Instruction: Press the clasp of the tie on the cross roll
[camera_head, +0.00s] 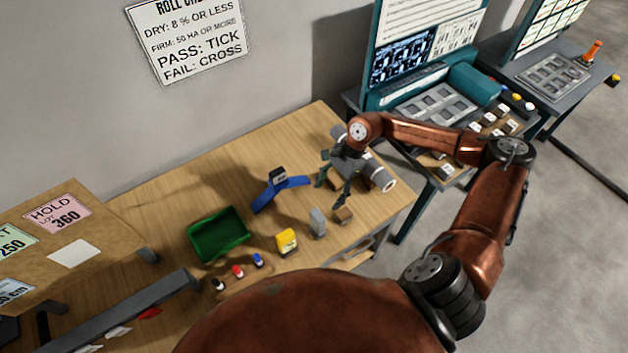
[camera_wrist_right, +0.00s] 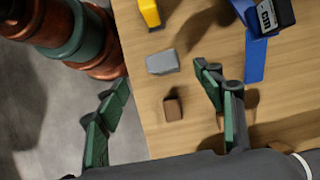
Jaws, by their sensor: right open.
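I cannot make out a tie, a clasp or a roll marked with a cross for certain. A small grey block (camera_head: 318,222) stands on the wooden table, and it also shows in the right wrist view (camera_wrist_right: 162,62). A small brown block (camera_head: 343,215) is beside it, seen in the wrist view too (camera_wrist_right: 173,108). A blue strap-like piece (camera_head: 290,184) lies farther back with a dark labelled box (camera_head: 278,176) on it. My right gripper (camera_head: 333,193) is open and empty, above the table's right part, its fingers apart from these things. My left gripper is out of view.
A yellow item (camera_head: 286,241) and a green tray (camera_head: 218,235) are left of the grey block. Several small coloured-top pieces sit in front of the tray. A sign (camera_head: 190,38) hangs on the wall. A teal station (camera_head: 425,50) stands at the right. The table's back left is clear.

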